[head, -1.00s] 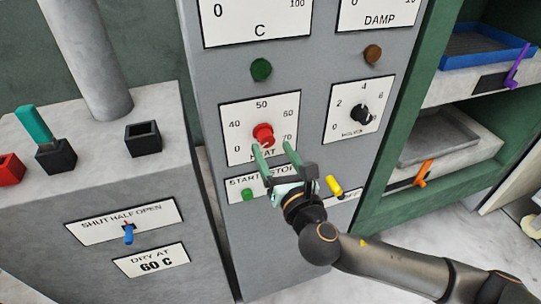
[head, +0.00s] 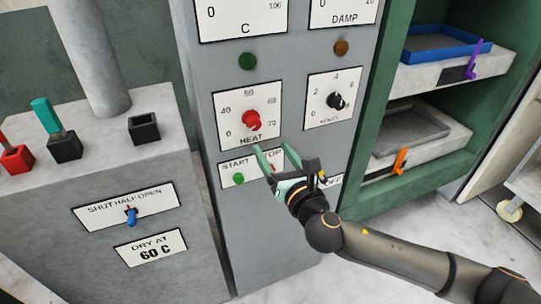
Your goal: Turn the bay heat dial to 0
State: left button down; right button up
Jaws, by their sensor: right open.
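The red heat dial (head: 251,120) sits on a white plate (head: 235,100) lettered HEAT, with marks 0, 40, 50, 60 and 70, on the grey cabinet front. Its pointer is too small to read surely. My right gripper (head: 273,151) is open and empty, just below and right of the dial. Its fingers are apart from the dial and lie over the START/STOP plate (head: 222,173), hiding part of it. My left gripper is not in view.
A black dial (head: 336,101) is to the right, with green (head: 247,62) and brown (head: 341,47) lamps above. A green START button (head: 238,179) is below. The left console holds a teal lever (head: 47,115) and a blue switch (head: 131,215). Green shelves with trays stand right.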

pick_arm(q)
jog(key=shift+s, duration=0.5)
pick_arm(e)
jog(key=shift+s+d, duration=0.15)
jog(key=shift+s, duration=0.15)
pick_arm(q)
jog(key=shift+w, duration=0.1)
pick_arm(e)
jog(key=s+d+f+m+g, duration=0.1)
jog(key=s+f+m+g, duration=0.1)
jog(key=s+f+m, duration=0.55)
jog(key=s+d+f+m+g, duration=0.1)
jog(key=s+f+m+g, duration=0.2)
jog(key=f+m, duration=0.85)
jog(key=s+d+f+m+g+h, duration=0.1)
jog(key=s+d+f+m, duration=0.4)
jog(key=s+m, duration=0.3)
jog(key=s+d+f+m+g+h, duration=0.1)
jog(key=s+d+f+m+h, duration=0.1)
jog(key=s+d+f+m, duration=0.3)
jog(key=s+f+m, duration=0.3)
jog(key=shift+s+f+m+g, duration=0.25)
jog(key=shift+s+m+g, duration=0.05)
jog(key=shift+s, duration=0.1)
